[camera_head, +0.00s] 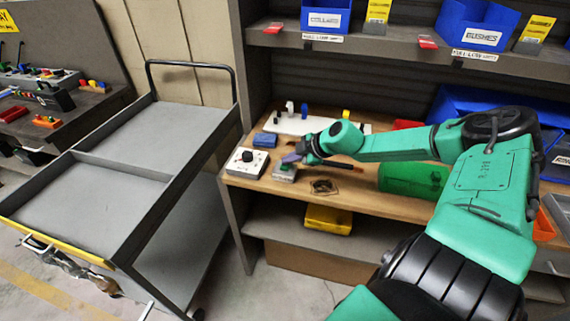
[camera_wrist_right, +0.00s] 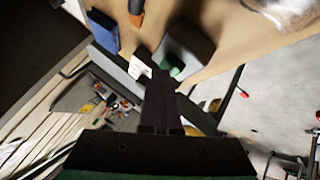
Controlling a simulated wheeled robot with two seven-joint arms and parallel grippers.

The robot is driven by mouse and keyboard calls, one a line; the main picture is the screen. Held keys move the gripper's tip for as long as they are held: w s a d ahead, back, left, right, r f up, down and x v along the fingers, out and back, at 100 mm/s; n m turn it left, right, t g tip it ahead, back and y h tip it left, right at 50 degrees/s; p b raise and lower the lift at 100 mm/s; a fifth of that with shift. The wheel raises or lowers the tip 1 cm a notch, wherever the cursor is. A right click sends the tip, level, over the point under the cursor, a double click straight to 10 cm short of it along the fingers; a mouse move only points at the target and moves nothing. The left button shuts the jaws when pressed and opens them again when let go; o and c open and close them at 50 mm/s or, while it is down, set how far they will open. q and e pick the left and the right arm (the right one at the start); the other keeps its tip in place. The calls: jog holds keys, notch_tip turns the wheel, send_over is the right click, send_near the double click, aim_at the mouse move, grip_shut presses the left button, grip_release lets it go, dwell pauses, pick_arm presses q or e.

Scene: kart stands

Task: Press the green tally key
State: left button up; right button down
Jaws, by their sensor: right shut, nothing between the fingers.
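The green tally key (camera_head: 285,168) sits on top of a small grey box (camera_head: 283,175) near the front left of the wooden bench. My right gripper (camera_head: 292,158) is shut and empty, with its fingertips close over the box, just beside the key. In the right wrist view, the green key (camera_wrist_right: 173,65) shows on the grey box (camera_wrist_right: 190,42), just to the right of the dark fingertips (camera_wrist_right: 160,78). The fingers partly cover the key, and I cannot tell whether they touch it. My left gripper is not in view.
A white box with a black knob (camera_head: 247,161) stands left of the key box, and a blue block (camera_head: 265,140) stands behind. A dark ring (camera_head: 324,187) and a green cylinder (camera_head: 413,179) lie to the right. A grey cart (camera_head: 150,92) stands left of the bench.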

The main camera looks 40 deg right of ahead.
aim_at(289, 166)
jog(key=shift+r+p, duration=0.55)
jog(key=shift+r, duration=0.2)
notch_tip(289, 166, up, 5)
jog(key=p, duration=0.5)
jog(key=shift+r, duration=0.1)
dwell(0.3)
